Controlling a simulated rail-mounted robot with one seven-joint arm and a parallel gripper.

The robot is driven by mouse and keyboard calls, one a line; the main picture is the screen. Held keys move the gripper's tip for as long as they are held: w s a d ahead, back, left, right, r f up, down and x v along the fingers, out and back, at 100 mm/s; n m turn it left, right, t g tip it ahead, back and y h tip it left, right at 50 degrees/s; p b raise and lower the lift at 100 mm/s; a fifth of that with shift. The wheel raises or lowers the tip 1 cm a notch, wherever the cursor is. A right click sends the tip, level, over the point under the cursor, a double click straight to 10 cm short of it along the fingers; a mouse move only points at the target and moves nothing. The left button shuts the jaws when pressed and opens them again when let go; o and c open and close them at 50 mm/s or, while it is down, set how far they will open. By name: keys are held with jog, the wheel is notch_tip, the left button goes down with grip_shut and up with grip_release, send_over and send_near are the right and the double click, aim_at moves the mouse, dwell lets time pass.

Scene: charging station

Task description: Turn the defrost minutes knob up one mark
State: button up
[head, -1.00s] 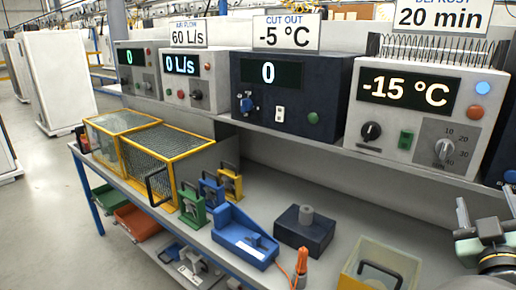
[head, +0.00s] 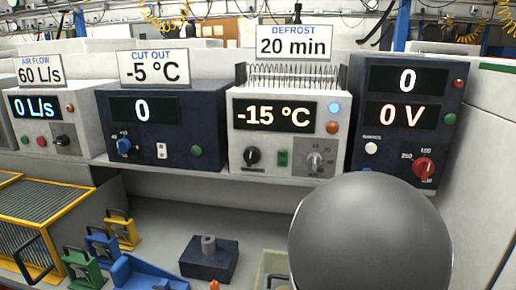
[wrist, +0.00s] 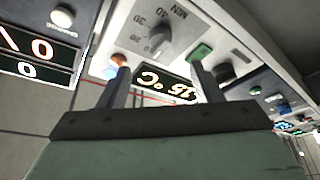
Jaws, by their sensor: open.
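The defrost minutes knob (head: 315,160) is a grey dial on a grey plate at the lower right of the white defrost unit (head: 238,146), under a "DEFROST 20 min" sign (head: 294,43). The display reads -15 °C. In the wrist view the unit appears upside down, with the minutes knob (wrist: 160,40) beyond my fingertips and between their lines. My gripper (wrist: 160,69) is open and empty, its two fingers apart and not visibly touching the knob. The exact mark under the pointer is too small to tell. The head view does not show my gripper.
A black knob (head: 252,156) and green switch (head: 283,158) sit left of the minutes knob. A dark 0 V unit (head: 384,150) stands close on the right. My grey arm link covers the lower right. Below are a dark block (head: 208,262) and a blue tray (head: 140,276).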

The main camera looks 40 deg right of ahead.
jog(key=p+x, duration=0.6)
jog(key=x, duration=0.4)
jog(key=shift+w, duration=0.25)
jog(key=c, duration=1)
